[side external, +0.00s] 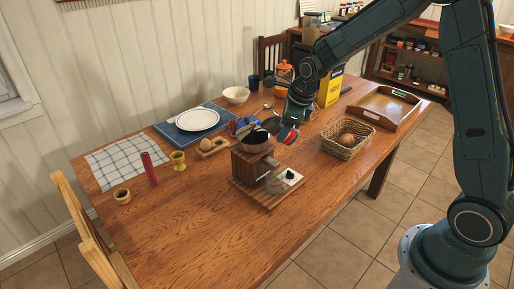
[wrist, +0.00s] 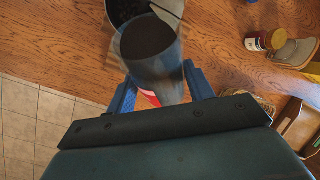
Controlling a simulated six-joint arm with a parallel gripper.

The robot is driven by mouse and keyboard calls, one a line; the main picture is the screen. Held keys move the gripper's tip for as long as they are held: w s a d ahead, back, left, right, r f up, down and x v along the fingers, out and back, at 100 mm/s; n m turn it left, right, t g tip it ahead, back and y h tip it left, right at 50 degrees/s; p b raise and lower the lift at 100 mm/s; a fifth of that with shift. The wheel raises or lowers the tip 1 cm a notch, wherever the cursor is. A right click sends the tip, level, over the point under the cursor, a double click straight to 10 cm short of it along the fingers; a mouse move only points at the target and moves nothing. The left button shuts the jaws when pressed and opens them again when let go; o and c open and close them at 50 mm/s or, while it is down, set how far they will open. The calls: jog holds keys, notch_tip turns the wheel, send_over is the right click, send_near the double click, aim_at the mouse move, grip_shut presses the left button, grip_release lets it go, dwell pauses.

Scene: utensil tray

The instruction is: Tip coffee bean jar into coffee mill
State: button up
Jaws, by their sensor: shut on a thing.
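The coffee mill (side external: 250,167) is a wooden box on a board, with a dark bowl-like top (side external: 255,138). My gripper (side external: 286,130) is just right of and above that top. It is shut on the coffee bean jar (side external: 272,125), which is tilted with its mouth towards the bowl. In the wrist view the jar (wrist: 152,60) is a grey see-through cylinder with dark contents, held between the blue fingers of my gripper (wrist: 162,88). Its far end overlaps the mill's bowl (wrist: 125,10). I cannot tell whether beans are falling.
A wicker basket (side external: 347,151) with a round brown thing stands to the right, and a wooden tray (side external: 374,120) behind it. A yellow box (side external: 331,89) stands behind my gripper. A white plate (side external: 197,119) lies on a blue mat.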

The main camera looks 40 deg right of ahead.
jog(key=shift+w+f+g+h, duration=0.1)
jog(key=shift+g+h, duration=0.6)
dwell(2.3)
jog(key=shift+w+a+r+n+g+h, duration=0.15)
jog(key=shift+a+r+n+g+h, duration=0.15)
jog(key=shift+r+g+h, duration=0.4)
dwell(4.3)
